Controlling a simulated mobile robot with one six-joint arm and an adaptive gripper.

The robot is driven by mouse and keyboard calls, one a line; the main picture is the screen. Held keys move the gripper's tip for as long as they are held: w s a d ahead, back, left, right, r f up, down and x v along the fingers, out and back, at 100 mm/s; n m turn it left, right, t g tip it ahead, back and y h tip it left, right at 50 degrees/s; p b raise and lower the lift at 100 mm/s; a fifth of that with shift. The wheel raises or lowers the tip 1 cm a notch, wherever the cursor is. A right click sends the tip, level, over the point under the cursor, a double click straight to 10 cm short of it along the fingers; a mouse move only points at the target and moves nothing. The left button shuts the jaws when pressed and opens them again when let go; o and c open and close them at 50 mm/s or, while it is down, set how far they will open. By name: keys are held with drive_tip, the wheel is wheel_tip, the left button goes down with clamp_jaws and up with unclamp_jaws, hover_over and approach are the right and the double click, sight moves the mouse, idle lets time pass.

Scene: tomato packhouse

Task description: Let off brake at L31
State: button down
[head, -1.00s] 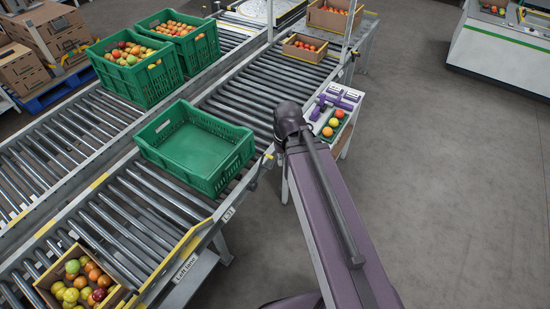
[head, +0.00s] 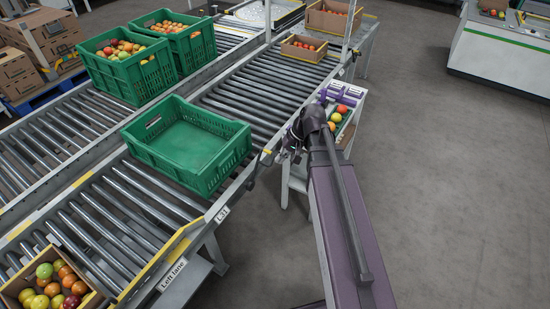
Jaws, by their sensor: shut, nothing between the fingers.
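The L31 label (head: 222,214) is on the near side rail of the roller conveyor. Up the rail from it, by the green crate's right corner, is a small yellow-tipped part (head: 266,152) that may be the brake lever; it is too small to read its position. An empty green crate (head: 165,166) sits on the rollers above L31. My gripper (head: 290,151) is shut and empty, just right of the yellow-tipped part and apart from it as far as I can tell. My wrist partly hides it.
A small stand (head: 300,182) with several fruits (head: 341,109) is beside the conveyor, close to my wrist. A fruit box (head: 88,301) sits on the rollers at lower left, near the Left lane label (head: 172,273). The floor at right (head: 450,200) is clear.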

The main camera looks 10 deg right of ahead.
drive_tip(key=w+d+f+m+t+y+b, duration=0.35)
drive_tip(key=w+d+f+y+b, duration=0.55)
drive_tip(key=b, duration=0.9)
drive_tip(key=w+d+f+m+t+b, duration=0.1)
drive_tip(key=d+f+t+b, duration=0.1)
drive_tip(key=d+f+b, duration=0.2)
drive_tip(key=w+d+f+m+t+y+b, duration=0.1)
drive_tip(key=d+f+t+b, duration=0.2)
drive_tip(key=d+b, duration=0.6)
drive_tip(key=shift+d+f+b, duration=0.2)
drive_tip(key=shift+f+b, duration=0.75)
drive_tip(key=shift+b, duration=0.65)
drive_tip(key=shift+m, duration=0.25)
drive_tip(key=s+a+p+x, duration=0.1)
drive_tip(key=x, duration=0.9)
drive_tip(key=s+r+p+x, duration=0.1)
drive_tip(key=s+x, duration=0.1)
drive_tip(key=x, duration=0.9)
drive_tip(key=shift+a+r, duration=0.3)
drive_tip(key=shift+a, duration=0.05)
drive_tip(key=shift+a, duration=0.1)
